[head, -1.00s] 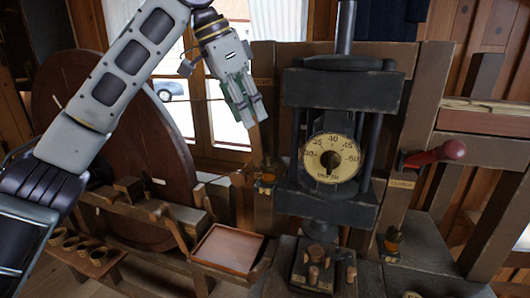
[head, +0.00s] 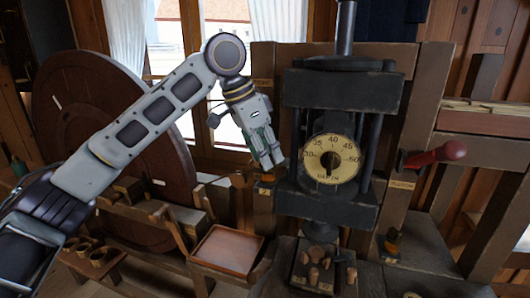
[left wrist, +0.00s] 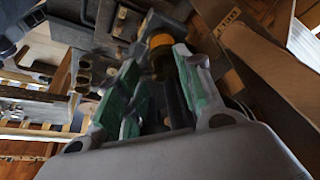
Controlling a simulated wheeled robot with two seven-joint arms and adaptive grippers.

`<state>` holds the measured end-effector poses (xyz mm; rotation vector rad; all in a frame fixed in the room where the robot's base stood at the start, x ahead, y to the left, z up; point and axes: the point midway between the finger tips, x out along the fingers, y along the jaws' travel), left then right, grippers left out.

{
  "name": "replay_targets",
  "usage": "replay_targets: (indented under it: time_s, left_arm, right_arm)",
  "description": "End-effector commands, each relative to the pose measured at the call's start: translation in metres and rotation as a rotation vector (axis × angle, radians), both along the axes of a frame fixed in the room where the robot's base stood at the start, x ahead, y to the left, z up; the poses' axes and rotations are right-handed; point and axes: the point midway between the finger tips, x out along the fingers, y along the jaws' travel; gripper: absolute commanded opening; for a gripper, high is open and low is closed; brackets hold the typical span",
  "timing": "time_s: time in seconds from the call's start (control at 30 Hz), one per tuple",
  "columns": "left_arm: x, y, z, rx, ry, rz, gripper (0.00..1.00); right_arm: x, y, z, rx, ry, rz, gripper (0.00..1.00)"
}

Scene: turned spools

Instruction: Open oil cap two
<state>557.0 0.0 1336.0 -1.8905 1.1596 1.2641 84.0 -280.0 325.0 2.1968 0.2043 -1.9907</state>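My left gripper (head: 272,163) points down beside the left post of the press. In the left wrist view its green-padded fingers (left wrist: 160,92) stand apart with nothing gripped between them. A small amber oil cup (head: 266,181) sits on the left post, just below the fingertips and partly hidden by them. An amber-yellow round part (left wrist: 159,41) shows just beyond the fingertips in the left wrist view. A second amber oil cup (head: 392,241) with a dark top stands at the right of the press. I cannot tell which cap is number two. My right gripper is out of view.
The black press with its round dial (head: 331,158) stands close to the right of my gripper. A red-handled lever (head: 436,154) juts out at right. A wooden tray (head: 228,250) and a peg block (head: 312,280) lie below. A large wooden wheel (head: 85,110) is at left.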

Motion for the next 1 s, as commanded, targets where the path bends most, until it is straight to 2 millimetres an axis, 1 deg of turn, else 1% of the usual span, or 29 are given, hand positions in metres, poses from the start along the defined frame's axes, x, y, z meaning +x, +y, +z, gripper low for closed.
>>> replay_targets:
  time_s: [0.27,0.3,0.5,0.57,0.6,1.0]
  left_arm:
    - [0.0002,-0.0002,-0.001,0.0,0.0,0.0,0.36]
    - [0.0002,-0.0002,-0.0009,0.0,0.0,0.0,0.35]
    - [0.0003,-0.0001,-0.0007,0.0,-0.001,0.0,0.09]
    - [0.0003,-0.0001,-0.0006,0.0,-0.001,0.0,0.01]
    - [0.0003,-0.0001,-0.0006,0.0,-0.001,0.0,0.0]
    - [0.0005,0.0,0.0005,-0.001,-0.002,-0.005,0.0]
  right_arm:
    - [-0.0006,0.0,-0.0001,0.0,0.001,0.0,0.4]
    - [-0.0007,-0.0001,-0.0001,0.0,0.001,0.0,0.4]
    - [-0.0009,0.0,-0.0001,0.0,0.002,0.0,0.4]
    - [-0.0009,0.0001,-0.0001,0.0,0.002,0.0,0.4]
    - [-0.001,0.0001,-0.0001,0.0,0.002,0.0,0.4]
    - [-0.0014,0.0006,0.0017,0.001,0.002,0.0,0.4]
